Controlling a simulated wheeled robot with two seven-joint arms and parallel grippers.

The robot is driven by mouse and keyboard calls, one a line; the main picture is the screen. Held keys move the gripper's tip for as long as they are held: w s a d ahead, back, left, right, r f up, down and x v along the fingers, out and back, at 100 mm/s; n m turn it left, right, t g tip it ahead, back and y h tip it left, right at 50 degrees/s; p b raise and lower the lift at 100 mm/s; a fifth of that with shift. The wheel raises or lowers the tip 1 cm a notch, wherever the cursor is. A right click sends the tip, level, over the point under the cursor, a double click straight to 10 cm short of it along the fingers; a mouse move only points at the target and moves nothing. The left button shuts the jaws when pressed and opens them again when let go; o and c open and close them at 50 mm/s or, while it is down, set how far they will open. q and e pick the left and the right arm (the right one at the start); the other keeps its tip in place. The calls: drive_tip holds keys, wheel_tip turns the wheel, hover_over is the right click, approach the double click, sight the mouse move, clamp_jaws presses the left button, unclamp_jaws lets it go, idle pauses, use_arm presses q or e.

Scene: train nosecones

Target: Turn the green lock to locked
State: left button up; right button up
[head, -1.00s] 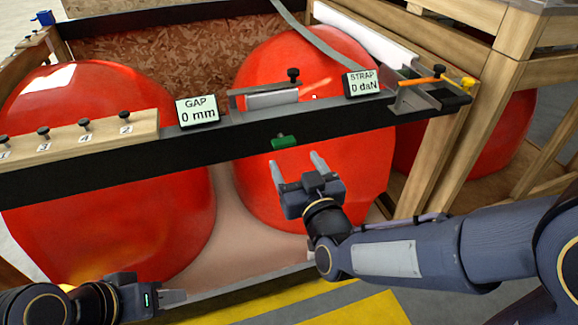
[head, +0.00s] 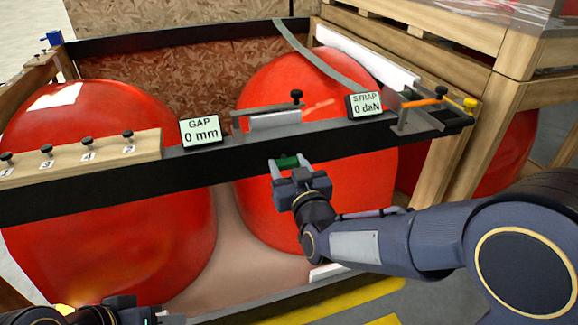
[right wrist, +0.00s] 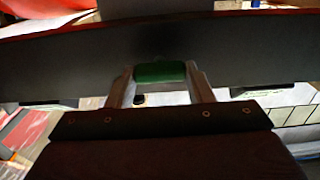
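The green lock (head: 288,161) is a small green handle on the front face of the black crossbar (head: 232,164), below the white block. It lies roughly level. My right gripper (head: 289,165) has one finger at each end of it. In the right wrist view the green lock (right wrist: 160,72) fills the space between the fingertips, and the fingers look closed on its ends.
Two large red nosecones (head: 110,240) stand behind and below the crossbar. On it are a GAP display (head: 200,132) reading 0 mm, a STRAP display (head: 364,104) reading 0 daN, and a wooden board (head: 85,160) with numbered black knobs. An orange lever (head: 424,102) sits right.

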drive_tip(key=c, duration=0.4)
drive_tip(key=shift+o, duration=0.2)
drive_tip(key=shift+f+m+b, duration=0.2)
drive_tip(key=shift+m+b, duration=0.8)
drive_tip(key=shift+b, duration=0.15)
drive_tip(key=m+b, duration=0.5)
drive_tip(key=m, duration=0.1)
drive_tip(key=shift+d+b, duration=0.15)
drive_tip(key=shift+b, duration=0.25)
drive_tip(key=shift+m+b, duration=3.3)
drive_tip(key=shift+m, duration=1.7)
drive_tip(key=o, duration=1)
drive_tip(key=shift+c, duration=0.2)
